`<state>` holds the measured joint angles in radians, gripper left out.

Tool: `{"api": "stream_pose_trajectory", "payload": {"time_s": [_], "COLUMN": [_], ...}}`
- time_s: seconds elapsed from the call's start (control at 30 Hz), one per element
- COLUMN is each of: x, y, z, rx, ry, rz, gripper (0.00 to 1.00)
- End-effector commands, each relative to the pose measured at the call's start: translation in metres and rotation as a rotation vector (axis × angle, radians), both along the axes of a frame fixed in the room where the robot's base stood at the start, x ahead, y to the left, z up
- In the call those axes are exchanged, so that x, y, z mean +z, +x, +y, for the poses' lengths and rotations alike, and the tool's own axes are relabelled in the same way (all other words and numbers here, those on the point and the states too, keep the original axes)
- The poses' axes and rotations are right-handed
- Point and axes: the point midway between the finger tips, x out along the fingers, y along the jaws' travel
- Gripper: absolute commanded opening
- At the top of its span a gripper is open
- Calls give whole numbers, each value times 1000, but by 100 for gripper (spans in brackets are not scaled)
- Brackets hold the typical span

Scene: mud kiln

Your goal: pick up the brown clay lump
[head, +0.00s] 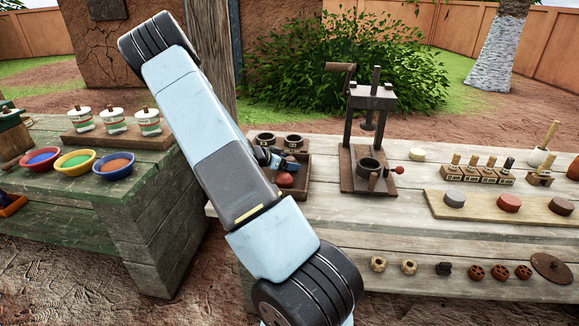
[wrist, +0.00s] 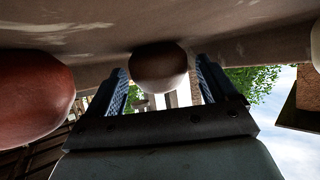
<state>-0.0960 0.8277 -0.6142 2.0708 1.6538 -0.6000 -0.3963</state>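The brown clay lump (wrist: 158,68) is round and dark. In the wrist view it sits against the tray floor (wrist: 230,45), which fills the top of the picture. My gripper (wrist: 160,82) is open, with one blue finger to each side of the lump and a gap on both sides. I cannot tell how far the lump reaches in between the fingers. In the head view my gripper (head: 277,160) is low in the wooden tray (head: 303,178), partly behind my arm. The brown lump cannot be made out there.
A reddish lump (wrist: 35,97) lies close beside the gripper and shows in the head view (head: 285,180). Two dark pots (head: 293,141) stand behind. A press (head: 369,165) stands right of the tray. Small rings and discs line the table's front. Coloured bowls (head: 75,160) are on the left bench.

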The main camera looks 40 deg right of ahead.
Motion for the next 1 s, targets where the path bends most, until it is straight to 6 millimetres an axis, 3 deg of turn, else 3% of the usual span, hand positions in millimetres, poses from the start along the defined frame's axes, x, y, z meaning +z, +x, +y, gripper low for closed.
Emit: {"api": "stream_pose_trajectory", "payload": {"time_s": [0.07,0.57,0.87,1.0], "x": [0,0,2,12], "y": [0,0,0,1], "z": [0,0,0,0], "rx": [0,0,0,0], "ry": [0,0,0,0], "rz": [0,0,-1,-2], "gripper": [78,30,30,30]}}
